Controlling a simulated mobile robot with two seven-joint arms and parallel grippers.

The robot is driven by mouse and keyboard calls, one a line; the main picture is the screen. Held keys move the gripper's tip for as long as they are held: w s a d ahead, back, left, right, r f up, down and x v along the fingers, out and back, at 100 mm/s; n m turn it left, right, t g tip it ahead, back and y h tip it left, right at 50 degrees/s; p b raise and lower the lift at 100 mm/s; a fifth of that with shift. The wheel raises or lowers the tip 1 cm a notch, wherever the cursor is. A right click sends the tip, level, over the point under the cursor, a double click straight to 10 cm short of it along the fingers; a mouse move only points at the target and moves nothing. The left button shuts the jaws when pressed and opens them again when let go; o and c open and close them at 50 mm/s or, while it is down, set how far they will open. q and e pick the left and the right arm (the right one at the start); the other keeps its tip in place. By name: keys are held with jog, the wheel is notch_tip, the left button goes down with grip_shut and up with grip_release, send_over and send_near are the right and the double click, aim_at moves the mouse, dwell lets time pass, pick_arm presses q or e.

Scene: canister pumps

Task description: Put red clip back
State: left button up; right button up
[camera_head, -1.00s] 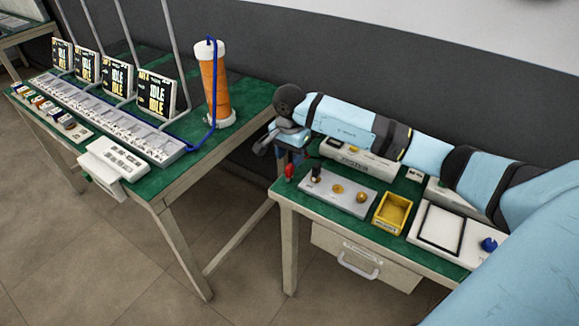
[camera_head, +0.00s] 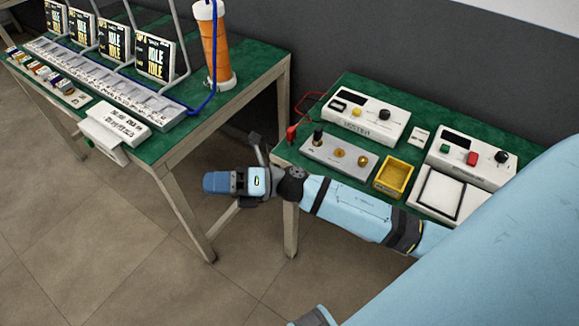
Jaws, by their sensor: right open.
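The small red clip (camera_head: 291,133) stands at the left end of the right-hand table, just left of the grey terminal board (camera_head: 340,157). A thin red lead (camera_head: 309,97) loops behind it. The board carries a black post (camera_head: 318,138) and two brass terminals (camera_head: 351,157). My right gripper (camera_head: 257,143) is left of the clip, off the table's left edge, apart from the clip and empty. It is open, though its fingers are small and partly hidden by my wrist. My left gripper is out of view.

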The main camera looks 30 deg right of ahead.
jog(key=s+d+f+m+t+h, duration=0.1)
jog(key=s+d+f+m+h, duration=0.35)
jog(key=m, duration=0.75)
jog(key=s+d+f+m+h, duration=0.1)
jog(key=s+f+m+h, duration=0.45)
jog(key=f+m, duration=0.4)
jog(key=s+d+f+m+t+h, duration=0.1)
jog(key=s+d+f+m+h, duration=0.3)
jog(key=m, duration=0.9)
notch_tip(320, 180, up, 14)
jog(key=s+h+p, duration=0.1)
jog(key=p, duration=1.9)
jog(key=shift+s+r+h, duration=0.15)
jog(key=shift+h, duration=0.15)
